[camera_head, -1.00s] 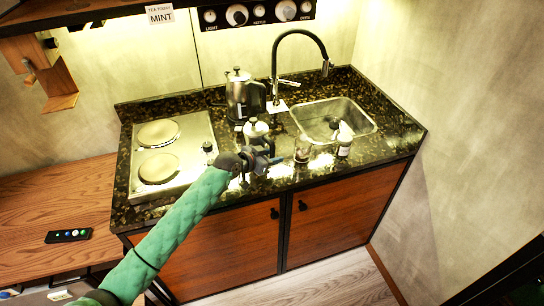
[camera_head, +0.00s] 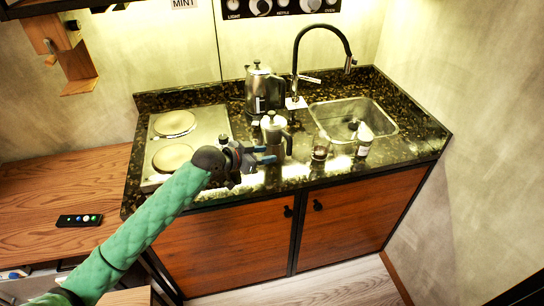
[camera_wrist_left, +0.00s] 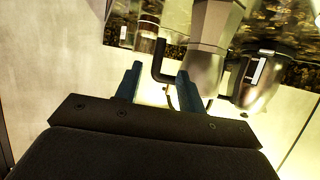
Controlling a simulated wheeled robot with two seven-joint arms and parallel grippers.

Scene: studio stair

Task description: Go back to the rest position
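My left gripper (camera_head: 265,155) is over the front of the counter, just left of and in front of a silver moka pot (camera_head: 274,142). Its blue fingers point right, toward the pot. In the left wrist view the fingers (camera_wrist_left: 160,84) stand apart with a gap between them. The pot's black handle (camera_wrist_left: 159,62) shows beyond the fingertips, and I cannot tell if it touches them. The moka pot's body (camera_wrist_left: 211,38) shows to the right there. My right gripper is not in view.
The dark stone counter holds a two-plate hob (camera_head: 174,123), a steel kettle (camera_head: 259,90), a sink (camera_head: 380,112) with a black tap (camera_head: 297,62), a small glass (camera_head: 320,146) and a white bottle (camera_head: 364,140). A wooden table (camera_head: 60,180) with a black remote (camera_head: 79,220) stands left.

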